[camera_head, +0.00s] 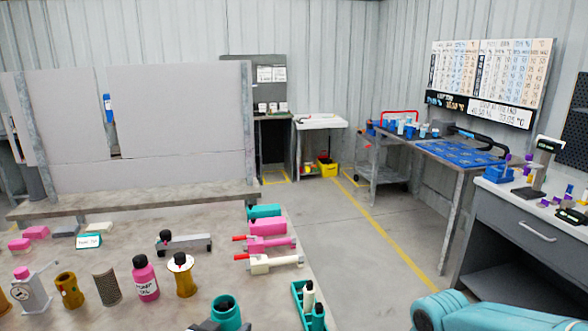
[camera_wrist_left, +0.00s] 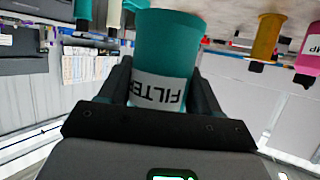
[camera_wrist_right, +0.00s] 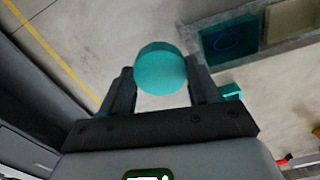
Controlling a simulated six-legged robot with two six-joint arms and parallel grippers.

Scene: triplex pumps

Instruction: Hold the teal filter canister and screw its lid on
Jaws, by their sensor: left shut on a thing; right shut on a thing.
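The teal filter canister (camera_head: 228,314) is at the bottom edge of the head view, its open top showing a dark inside. My left gripper (camera_head: 207,326) is beside it there, mostly cut off. In the left wrist view the canister (camera_wrist_left: 168,40), with a white "FILTER" label, is between the two dark fingers of my left gripper (camera_wrist_left: 160,72), shut on it. In the right wrist view my right gripper (camera_wrist_right: 161,78) is shut on a round teal lid (camera_wrist_right: 161,66). The lid is apart from the canister and does not show in the head view.
A pink bottle (camera_head: 145,279), a brass cylinder (camera_head: 182,277) and a mesh cylinder (camera_head: 106,287) stand left of the canister. A teal rack (camera_head: 299,291) with bottles is to its right. Pink and white valve-like parts (camera_head: 270,244) lie behind. Open floor (camera_head: 350,240) lies beyond the bench.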

